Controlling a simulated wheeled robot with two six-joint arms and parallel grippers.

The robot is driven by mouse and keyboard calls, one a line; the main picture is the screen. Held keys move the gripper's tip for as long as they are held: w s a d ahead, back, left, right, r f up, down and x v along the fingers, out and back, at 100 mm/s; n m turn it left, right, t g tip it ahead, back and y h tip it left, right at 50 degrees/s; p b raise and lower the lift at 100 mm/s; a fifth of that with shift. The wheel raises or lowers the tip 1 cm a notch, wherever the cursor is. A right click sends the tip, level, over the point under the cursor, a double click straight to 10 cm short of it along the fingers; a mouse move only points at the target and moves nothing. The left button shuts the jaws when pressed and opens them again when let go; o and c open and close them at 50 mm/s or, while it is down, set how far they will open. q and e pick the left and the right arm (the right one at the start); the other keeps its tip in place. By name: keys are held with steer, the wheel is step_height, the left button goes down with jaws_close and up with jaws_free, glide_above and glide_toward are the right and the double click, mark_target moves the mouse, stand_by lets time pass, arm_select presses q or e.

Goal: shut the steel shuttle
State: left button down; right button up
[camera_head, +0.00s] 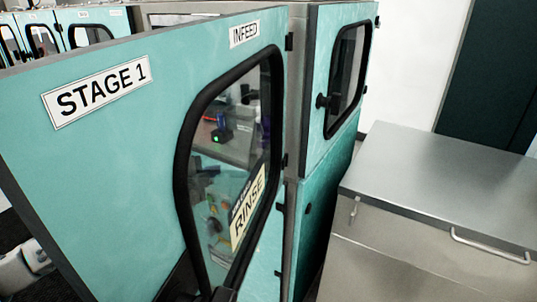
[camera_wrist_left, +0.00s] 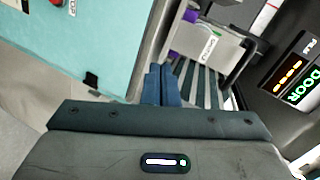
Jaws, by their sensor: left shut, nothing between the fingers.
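My left gripper (camera_wrist_left: 161,82) shows in the left wrist view with its two blue fingers together and nothing between them. Just beyond the fingertips is a grey metal frame (camera_wrist_left: 228,50) with purple parts, a small green-and-white label and dark slats below; I cannot tell whether this is the steel shuttle. In the head view a large teal door (camera_head: 120,150) marked STAGE 1 and INFEED stands across the left and middle, with a black-rimmed window. It hides much of what lies behind it. My right gripper is not in view.
A steel cabinet (camera_head: 440,185) with a bar handle stands at the right in the head view. A second teal door (camera_head: 318,120) with a window and black knob is behind. A lit DOOR panel (camera_wrist_left: 295,80) is at the right in the wrist view, a teal panel (camera_wrist_left: 110,40) at left.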

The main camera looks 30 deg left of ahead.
arm_select(q)
steer(key=w+d+m+p, duration=0.1)
steer(key=w, duration=0.3)
steer(key=w+f+m+p, duration=0.1)
steer(key=w+p, duration=0.1)
steer(key=w, duration=0.2)
steer(key=w+d+f+m+p, duration=0.1)
steer(key=w+p, duration=0.1)
steer(key=w, duration=0.2)
steer(key=shift+w+d+f, duration=0.15)
steer(key=shift+d, duration=0.2)
steer(key=shift+w+f, duration=0.1)
steer(key=shift+w, duration=0.4)
steer(key=shift+w+f, duration=0.1)
